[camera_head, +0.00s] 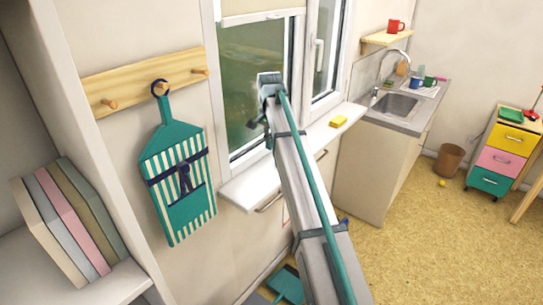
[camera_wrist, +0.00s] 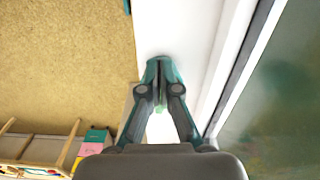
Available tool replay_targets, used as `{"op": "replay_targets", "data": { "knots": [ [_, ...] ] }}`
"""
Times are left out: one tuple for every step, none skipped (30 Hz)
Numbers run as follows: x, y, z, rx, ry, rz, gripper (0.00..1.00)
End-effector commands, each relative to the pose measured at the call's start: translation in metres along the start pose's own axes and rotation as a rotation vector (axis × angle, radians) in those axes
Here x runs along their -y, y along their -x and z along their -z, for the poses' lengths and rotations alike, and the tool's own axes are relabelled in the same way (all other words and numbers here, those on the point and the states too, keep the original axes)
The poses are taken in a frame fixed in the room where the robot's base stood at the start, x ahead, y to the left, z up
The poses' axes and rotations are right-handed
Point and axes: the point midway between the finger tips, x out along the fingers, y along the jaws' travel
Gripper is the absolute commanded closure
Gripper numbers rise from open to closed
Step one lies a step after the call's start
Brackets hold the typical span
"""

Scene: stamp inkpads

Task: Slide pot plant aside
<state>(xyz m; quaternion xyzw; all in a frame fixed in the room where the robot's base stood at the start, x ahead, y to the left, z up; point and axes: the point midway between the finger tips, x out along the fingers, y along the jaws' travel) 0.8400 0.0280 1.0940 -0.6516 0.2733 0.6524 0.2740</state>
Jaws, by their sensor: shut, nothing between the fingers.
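My gripper (camera_wrist: 160,75) shows in the wrist view with its two fingers together, empty, above the white window sill (camera_wrist: 165,25). No pot plant can be clearly made out in either view. A small pale green patch shows between the finger links in the wrist view, too hidden to identify. In the head view my arm reaches up to the window and covers part of the sill (camera_head: 240,188); the fingers cannot be made out there.
A yellow sponge (camera_head: 338,121) lies on the sill right of my arm. The window (camera_head: 245,70) stands close behind the sill. A sink (camera_head: 398,106) is at right.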

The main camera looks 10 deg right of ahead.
Motion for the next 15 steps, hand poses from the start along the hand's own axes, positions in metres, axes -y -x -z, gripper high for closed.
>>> {"op": "replay_targets", "data": {
  "knots": [
    [0.0,-0.001,-0.001,0.002,-0.01,-0.002,1.0],
    [0.0,-0.002,-0.001,0.002,-0.015,-0.002,1.0],
    [0.0,-0.005,-0.001,0.002,-0.019,-0.002,1.0],
    [0.0,-0.007,-0.001,0.002,-0.02,-0.002,1.0],
    [-0.001,-0.01,-0.001,0.003,-0.02,-0.002,1.0],
    [-0.001,-0.014,-0.002,0.003,-0.02,-0.003,1.0],
    [-0.001,-0.017,-0.002,0.003,-0.019,-0.003,1.0],
    [-0.001,-0.021,-0.002,0.003,-0.019,-0.003,1.0],
    [-0.001,-0.028,-0.002,0.003,-0.019,-0.003,1.0],
    [-0.001,-0.033,-0.002,0.003,-0.018,-0.003,1.0],
    [-0.001,-0.038,-0.002,0.003,-0.018,-0.003,1.0],
    [-0.001,-0.045,-0.002,0.003,-0.018,-0.003,1.0],
    [-0.001,-0.051,-0.002,0.003,-0.018,-0.003,1.0],
    [-0.001,-0.056,-0.002,0.003,-0.018,-0.003,1.0],
    [-0.001,-0.064,-0.002,0.003,-0.017,-0.003,1.0]
  ]
}}
